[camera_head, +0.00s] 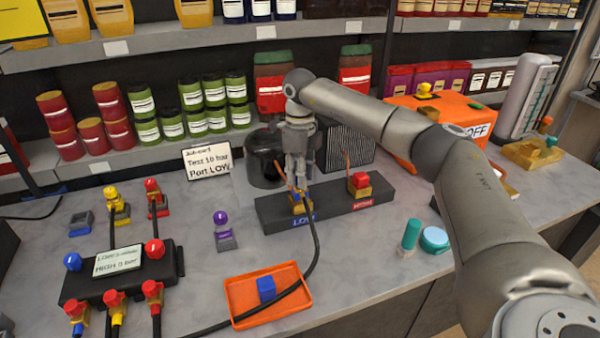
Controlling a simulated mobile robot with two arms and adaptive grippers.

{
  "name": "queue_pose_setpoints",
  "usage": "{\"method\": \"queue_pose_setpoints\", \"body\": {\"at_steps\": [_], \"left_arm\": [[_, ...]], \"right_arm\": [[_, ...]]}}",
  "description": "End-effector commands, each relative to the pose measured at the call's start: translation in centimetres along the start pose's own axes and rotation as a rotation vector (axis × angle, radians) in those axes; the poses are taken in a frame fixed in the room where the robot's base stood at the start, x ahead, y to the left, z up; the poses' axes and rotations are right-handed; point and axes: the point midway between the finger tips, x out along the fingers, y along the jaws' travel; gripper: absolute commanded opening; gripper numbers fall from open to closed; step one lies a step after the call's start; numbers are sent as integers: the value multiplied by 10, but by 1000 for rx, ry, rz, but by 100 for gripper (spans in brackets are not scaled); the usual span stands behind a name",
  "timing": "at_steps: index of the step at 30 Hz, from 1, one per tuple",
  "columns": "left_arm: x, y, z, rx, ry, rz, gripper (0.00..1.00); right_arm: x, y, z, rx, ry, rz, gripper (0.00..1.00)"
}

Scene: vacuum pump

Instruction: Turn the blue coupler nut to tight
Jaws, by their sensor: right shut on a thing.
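My right gripper (298,188) points down over the LOW port of a dark port block (330,212). Its fingers are shut around the blue coupler nut (299,197), which is mostly hidden between them. The nut sits above a brass fitting (302,207) over the blue LOW label (304,220). A black hose (316,245) runs from this fitting down toward the front. Whether the nut is loose or tight cannot be told. My left gripper is not in view.
A second port with a red cap (359,180) stands close on the right. An orange tray (240,305) with a blue block (266,288) lies in front. A manifold (80,288) is at left, a job card (208,160) behind, and an orange pump box (440,115) at back right.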

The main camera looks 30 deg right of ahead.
Motion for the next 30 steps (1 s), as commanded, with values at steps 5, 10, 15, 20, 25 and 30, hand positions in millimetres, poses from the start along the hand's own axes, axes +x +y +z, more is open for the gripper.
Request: {"method": "queue_pose_setpoints", "body": {"at_steps": [5,10,15,20,25,30], "left_arm": [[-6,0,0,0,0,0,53],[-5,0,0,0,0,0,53],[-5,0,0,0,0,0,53],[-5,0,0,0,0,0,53],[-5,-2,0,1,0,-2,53],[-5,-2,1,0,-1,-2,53]], "right_arm": [[-1,0,0,60,-1,-1,1],[0,-1,0,59,-1,-1,1],[0,-1,0,59,-2,-1,43],[0,0,0,59,-1,-1,48],[-1,0,0,59,-1,-1,48],[-14,-1,1,58,-4,-2,48]]}}
